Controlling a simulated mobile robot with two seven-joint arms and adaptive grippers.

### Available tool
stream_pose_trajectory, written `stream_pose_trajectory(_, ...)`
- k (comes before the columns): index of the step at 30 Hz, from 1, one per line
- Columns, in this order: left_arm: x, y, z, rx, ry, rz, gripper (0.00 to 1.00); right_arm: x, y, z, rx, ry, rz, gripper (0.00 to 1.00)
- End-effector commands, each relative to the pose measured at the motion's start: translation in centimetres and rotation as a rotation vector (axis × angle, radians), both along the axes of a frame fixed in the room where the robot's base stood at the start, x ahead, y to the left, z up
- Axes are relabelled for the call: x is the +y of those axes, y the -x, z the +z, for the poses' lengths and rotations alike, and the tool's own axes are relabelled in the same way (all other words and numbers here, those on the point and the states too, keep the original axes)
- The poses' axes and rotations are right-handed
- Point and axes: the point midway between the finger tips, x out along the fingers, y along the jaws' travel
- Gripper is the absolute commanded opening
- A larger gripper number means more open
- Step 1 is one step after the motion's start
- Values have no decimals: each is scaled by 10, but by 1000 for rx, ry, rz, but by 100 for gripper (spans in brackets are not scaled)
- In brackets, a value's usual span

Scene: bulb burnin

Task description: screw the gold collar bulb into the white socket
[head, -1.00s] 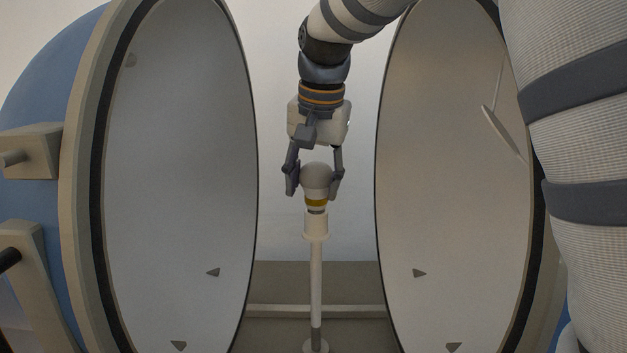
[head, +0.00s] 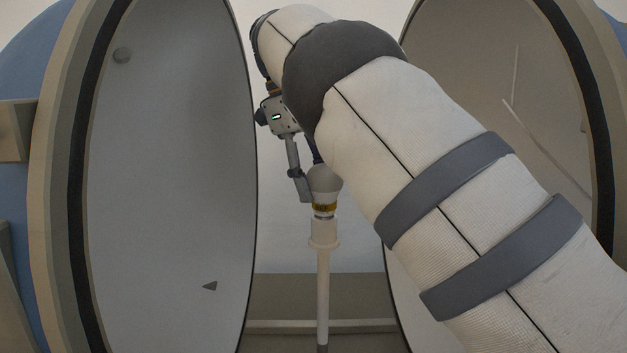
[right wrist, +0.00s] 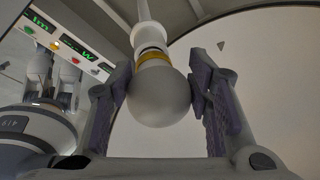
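The gold collar bulb (head: 324,182) has a white globe and stands upright, globe up, on the white socket (head: 324,232) at the top of a thin white post. Its gold collar shows just above the socket; how deep the base sits I cannot tell. In the right wrist view the globe (right wrist: 158,98) lies between the two purple pads of my right gripper (right wrist: 160,92), which appear to touch it on both sides. In the head view my right gripper (head: 312,188) comes down from above, its far-side finger partly hidden by my arm. My left gripper is not in view.
Two large hollow half-shells, the left one (head: 170,150) and the right one (head: 545,90), stand open on either side of the post. The gap between them is narrow. A panel (right wrist: 75,45) with green displays and coloured buttons shows in the right wrist view.

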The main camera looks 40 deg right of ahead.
Motion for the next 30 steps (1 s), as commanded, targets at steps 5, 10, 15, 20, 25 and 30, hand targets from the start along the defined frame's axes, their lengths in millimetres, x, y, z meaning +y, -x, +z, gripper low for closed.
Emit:
stream_pose_trajectory(5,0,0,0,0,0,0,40,1,-1,-1,-3,-2,5,61)
stream_pose_trajectory(10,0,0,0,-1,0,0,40,1,-1,0,-3,-3,7,61)
stream_pose_trajectory(15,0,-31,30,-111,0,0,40,4,10,19,-31,-2,225,61)
stream_pose_trajectory(20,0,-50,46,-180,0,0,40,6,15,13,-24,4,618,61)
stream_pose_trajectory(25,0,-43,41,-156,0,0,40,9,20,1,-7,-5,1099,61)
stream_pose_trajectory(30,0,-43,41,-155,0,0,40,11,27,0,-11,-5,1587,61)
